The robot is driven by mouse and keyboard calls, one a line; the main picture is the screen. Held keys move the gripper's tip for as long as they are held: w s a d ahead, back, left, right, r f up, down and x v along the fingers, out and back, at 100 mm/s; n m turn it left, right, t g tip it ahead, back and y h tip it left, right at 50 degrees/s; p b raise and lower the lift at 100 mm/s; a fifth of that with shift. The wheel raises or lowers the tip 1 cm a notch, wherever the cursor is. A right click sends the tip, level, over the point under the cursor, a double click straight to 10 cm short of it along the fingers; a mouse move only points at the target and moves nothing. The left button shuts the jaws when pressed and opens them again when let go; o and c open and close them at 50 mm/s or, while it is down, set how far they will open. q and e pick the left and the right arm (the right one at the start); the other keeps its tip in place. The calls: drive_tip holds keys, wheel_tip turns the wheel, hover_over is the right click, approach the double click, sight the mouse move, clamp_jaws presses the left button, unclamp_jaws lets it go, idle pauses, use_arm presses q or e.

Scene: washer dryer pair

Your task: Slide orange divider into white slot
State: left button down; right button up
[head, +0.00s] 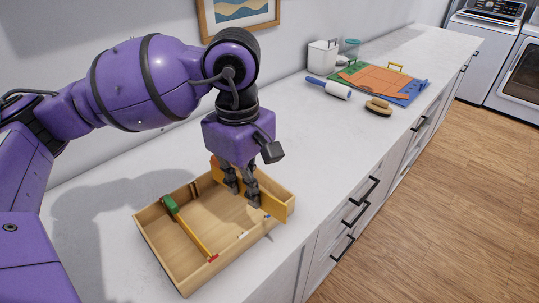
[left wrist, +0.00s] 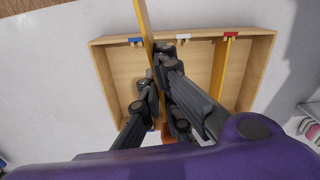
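The orange divider is a yellow board (head: 274,207) with an orange end (head: 215,162). My left gripper (head: 250,196) is shut on it and holds it over the wooden tray (head: 157,246). In the left wrist view the board (left wrist: 143,22) runs slantwise and sticks out past the tray's labelled edge, between the blue mark (left wrist: 136,40) and the white mark (left wrist: 183,36), nearer the blue. The white mark also shows in the head view (head: 243,236). Whether the board touches the tray cannot be told. My right gripper is not in view.
A green-ended divider (head: 171,204) stands across the tray in line with the red mark (head: 213,259). Farther along the counter are a blue-handled roller (head: 330,87), a brush (head: 378,107), orange sheets on a mat, and a white canister (head: 322,56). Counter between is clear.

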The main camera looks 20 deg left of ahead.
use_arm(q)
drive_tip(key=a+n, duration=0.1)
drive_tip(key=n, duration=0.5)
drive_tip(key=n+p, duration=0.4)
drive_tip(key=n, duration=2.3)
hover_over(218, 220)
drive_tip(key=f, duration=0.2)
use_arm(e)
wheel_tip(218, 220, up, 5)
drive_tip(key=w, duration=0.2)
use_arm(q)
wheel_tip(218, 220, down, 2)
drive_tip(key=shift+f+n+b, duration=0.15)
drive_tip(key=shift+n+b, duration=0.35)
drive_tip(key=shift+n, duration=0.1)
drive_tip(key=shift+f+b, duration=0.65)
drive_tip(key=shift+f, duration=0.6)
drive_tip(key=shift+f+b, duration=0.3)
drive_tip(key=shift+f, duration=0.5)
drive_tip(key=shift+f+b, duration=0.3)
drive_tip(key=shift+f, duration=0.5)
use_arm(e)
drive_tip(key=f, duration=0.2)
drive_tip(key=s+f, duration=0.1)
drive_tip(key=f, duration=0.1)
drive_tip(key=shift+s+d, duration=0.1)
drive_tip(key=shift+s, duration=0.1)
